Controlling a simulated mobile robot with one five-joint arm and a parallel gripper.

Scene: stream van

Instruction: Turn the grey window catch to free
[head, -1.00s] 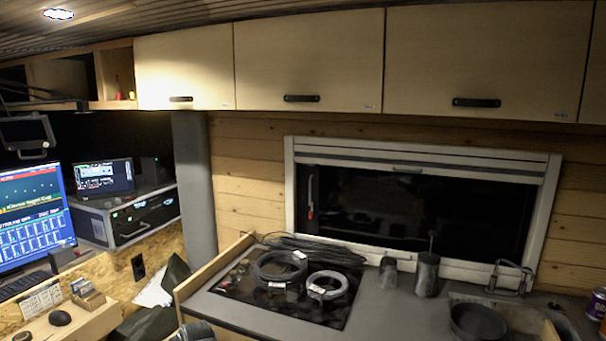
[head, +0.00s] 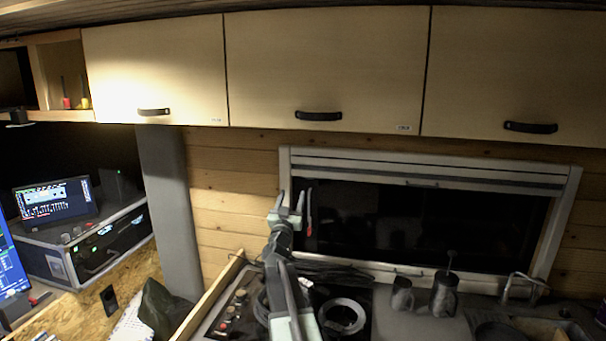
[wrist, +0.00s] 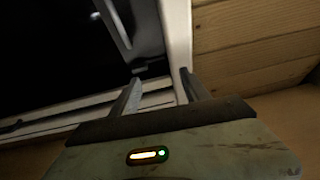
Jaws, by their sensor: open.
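A slim grey window catch with a red part (head: 309,218) stands upright near the left edge of the dark window (head: 420,225). My gripper (head: 290,199) is raised in front of the window's left frame, just left of the catch in the head view. Its jaws are open and nothing shows between them. In the wrist view a grey bar (wrist: 114,24), likely the catch, lies on the dark pane beyond my gripper (wrist: 161,80). The fingers appear apart from it, one in front of the pale frame.
Wooden cabinets (head: 325,65) hang above. A grey pillar (head: 168,205) and a laptop-like screen (head: 54,200) are at left.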

